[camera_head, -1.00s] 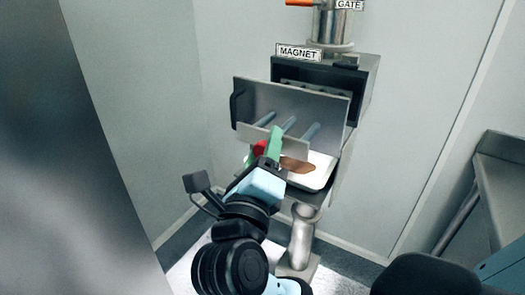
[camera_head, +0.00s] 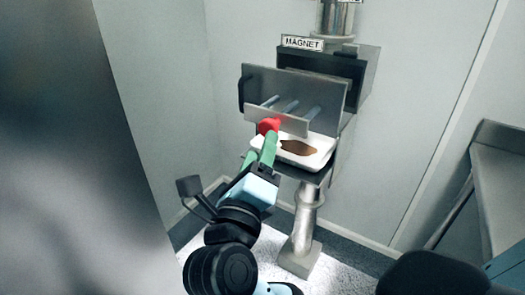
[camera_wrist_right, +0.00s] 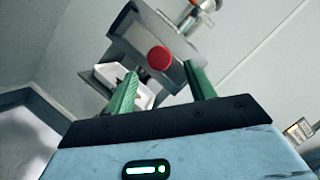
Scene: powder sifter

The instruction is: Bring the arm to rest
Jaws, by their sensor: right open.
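My right gripper (camera_head: 259,150) has green fingers and is open. It is in front of and left of the white tray (camera_head: 325,157) in the head view. The tray holds brown powder (camera_head: 298,147) below the pulled-out magnet drawer (camera_head: 296,90). A round red knob (camera_head: 268,125) shows at the fingertips. In the right wrist view the red knob (camera_wrist_right: 159,58) appears between the two open fingers (camera_wrist_right: 161,74), beyond them. Nothing is held. I cannot tell whether a finger touches the knob. My left gripper is out of view.
The black housing (camera_head: 318,62) labelled MAGNET stands on a metal post (camera_head: 305,215). A steel table (camera_head: 500,165) is at the right edge. A big grey panel (camera_head: 70,150) fills the left. Open floor (camera_head: 330,270) lies around the post.

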